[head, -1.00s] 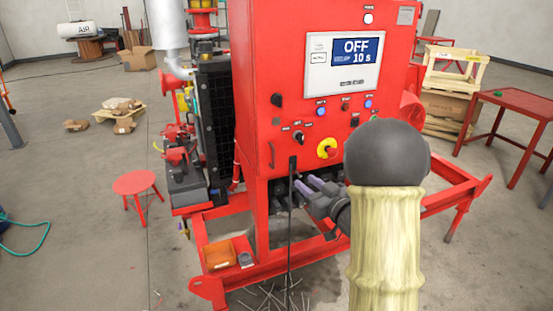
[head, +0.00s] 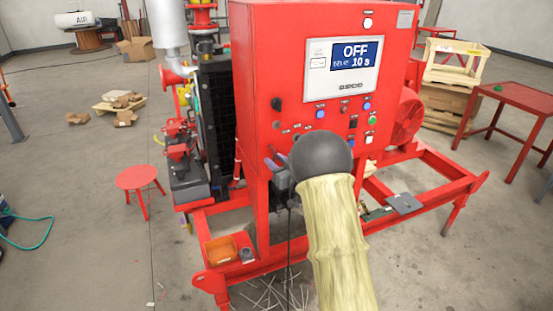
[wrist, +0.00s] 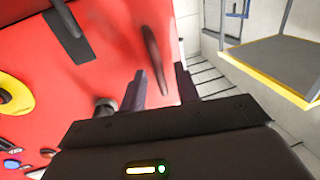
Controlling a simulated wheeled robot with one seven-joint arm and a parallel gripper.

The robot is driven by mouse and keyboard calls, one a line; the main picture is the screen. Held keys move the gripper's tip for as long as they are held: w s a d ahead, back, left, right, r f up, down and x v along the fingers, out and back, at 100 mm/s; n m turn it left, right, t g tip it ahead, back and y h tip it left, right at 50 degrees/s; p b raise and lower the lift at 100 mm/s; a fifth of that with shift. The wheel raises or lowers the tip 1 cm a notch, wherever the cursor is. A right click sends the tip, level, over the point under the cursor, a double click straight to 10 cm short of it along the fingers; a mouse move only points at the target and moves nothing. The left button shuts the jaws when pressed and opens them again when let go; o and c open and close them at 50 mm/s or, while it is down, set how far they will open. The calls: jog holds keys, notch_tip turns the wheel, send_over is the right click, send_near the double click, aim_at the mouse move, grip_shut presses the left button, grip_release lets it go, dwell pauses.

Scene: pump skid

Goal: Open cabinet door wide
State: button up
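The red cabinet door (head: 300,60) is closed in the head view, with a display and several buttons. My gripper (head: 275,165) is at the door's lower left, its fingers pointing toward the door. In the wrist view my gripper (wrist: 160,78) is open, its two dark fingers apart and empty. A dark red upright bar, looking like a handle (wrist: 152,48), stands on the red door (wrist: 110,50) just beyond and between the fingertips. I cannot tell whether they touch it. My wrist and forearm hide the lower door in the head view.
The red skid frame (head: 425,190) surrounds the cabinet's base. A red stool (head: 138,178) stands at left and a red table (head: 515,100) at right.

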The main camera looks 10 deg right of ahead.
grip_shut()
jog(key=shift+f, duration=0.1)
dwell(0.4)
